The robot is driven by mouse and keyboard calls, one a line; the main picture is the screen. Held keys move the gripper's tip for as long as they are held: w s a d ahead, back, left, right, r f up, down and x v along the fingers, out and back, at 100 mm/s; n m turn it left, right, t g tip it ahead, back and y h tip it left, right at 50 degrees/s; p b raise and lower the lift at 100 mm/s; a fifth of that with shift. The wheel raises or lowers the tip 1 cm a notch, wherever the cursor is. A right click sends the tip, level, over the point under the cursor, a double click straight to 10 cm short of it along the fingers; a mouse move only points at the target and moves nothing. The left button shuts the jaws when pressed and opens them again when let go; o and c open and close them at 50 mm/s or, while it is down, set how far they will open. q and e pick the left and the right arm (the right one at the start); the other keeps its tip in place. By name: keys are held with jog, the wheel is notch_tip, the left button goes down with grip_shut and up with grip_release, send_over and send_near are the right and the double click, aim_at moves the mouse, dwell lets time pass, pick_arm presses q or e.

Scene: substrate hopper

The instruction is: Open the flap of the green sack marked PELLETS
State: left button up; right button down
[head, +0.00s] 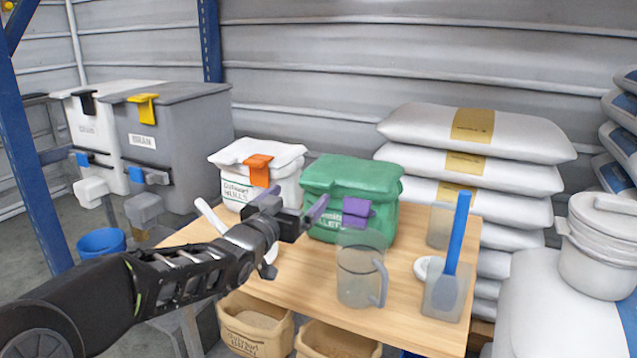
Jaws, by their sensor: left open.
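The green sack (345,183) stands upright on the wooden table, its top folded over and closed. A purple tab (357,212) hangs on its front. White lettering ending in "LETS" shows low on its front, partly covered by my gripper. My left gripper (293,205) is open and empty, in front of the sack's left side and to the left of the purple tab. I cannot tell whether a finger touches the sack. My right gripper is not in view.
A white sack (232,188) with an orange tab (258,169) stands left of the green one. A clear jug (359,275) stands in front, with a blue-handled scoop (458,230) to the right. Grey hoppers (185,125) stand left; stacked white sacks (520,133) stand behind right.

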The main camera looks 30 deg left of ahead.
aim_at(313, 183)
pick_arm(q)
jog(key=shift+s+r, duration=0.1)
jog(key=shift+s, duration=0.05)
jog(key=w, duration=0.2)
jog(key=w+b, duration=0.1)
jog(key=w, duration=0.5)
jog(key=shift+a, duration=0.35)
jog(key=shift+s, duration=0.1)
grip_shut()
dwell(0.8)
